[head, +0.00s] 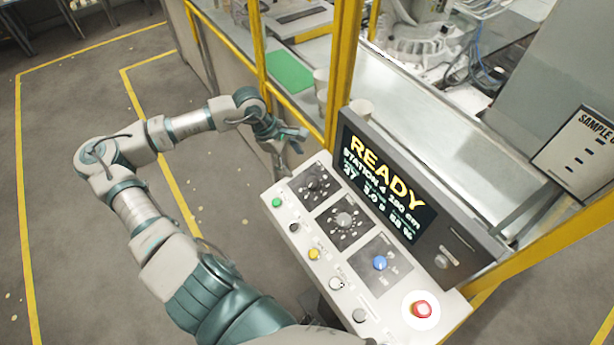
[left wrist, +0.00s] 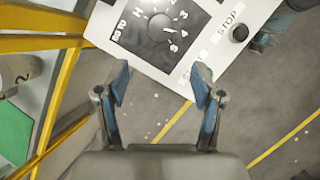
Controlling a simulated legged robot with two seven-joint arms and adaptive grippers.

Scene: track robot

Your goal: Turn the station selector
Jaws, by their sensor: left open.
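The display (head: 385,185) reads READY and STATION 4. My left gripper (head: 292,150) is open and empty beside the panel's upper-left end. In the left wrist view its fingertips (left wrist: 161,74) are apart, with the knob beyond them. My right gripper is not in view.
A second dial (head: 343,219) and a blue knob (head: 380,263) sit along the panel. Several buttons line its front edge, and a red button (head: 421,309) is at the lower right. A yellow post (head: 341,75) and a cup (head: 361,108) stand behind. The floor at left is clear.

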